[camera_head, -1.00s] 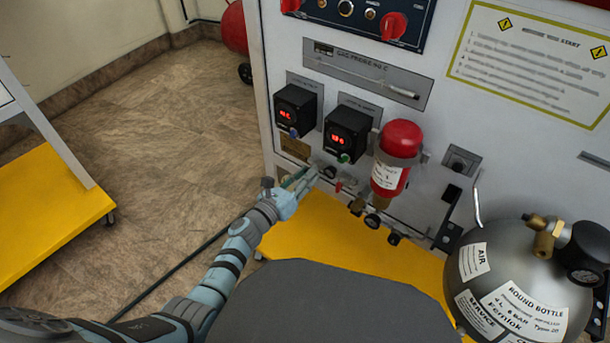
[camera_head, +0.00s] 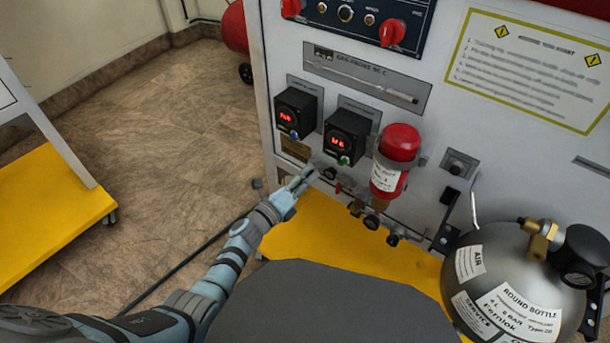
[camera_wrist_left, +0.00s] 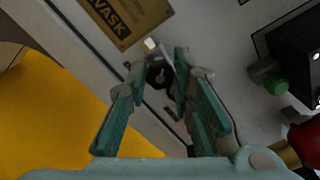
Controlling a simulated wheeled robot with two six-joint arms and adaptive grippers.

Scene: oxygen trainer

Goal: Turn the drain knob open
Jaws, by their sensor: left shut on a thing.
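My left gripper (camera_head: 306,174) reaches the lower left of the white panel in the head view. In the left wrist view the gripper (camera_wrist_left: 157,72) has its two teal fingers on either side of a small dark knob (camera_wrist_left: 157,77), and it is shut on this knob, which appears to be the drain knob. The fingertips partly hide it, so its turn angle is hard to tell. In the head view another dark fitting (camera_head: 329,173) shows just right of the fingertips. My right gripper is not in view.
Two black display units (camera_head: 296,112) (camera_head: 346,136) sit above the gripper. A red cylinder (camera_head: 398,147) is mounted to the right. A grey round bottle (camera_head: 515,275) stands at lower right. A yellow base (camera_head: 325,242) lies below the panel. Open floor is at left.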

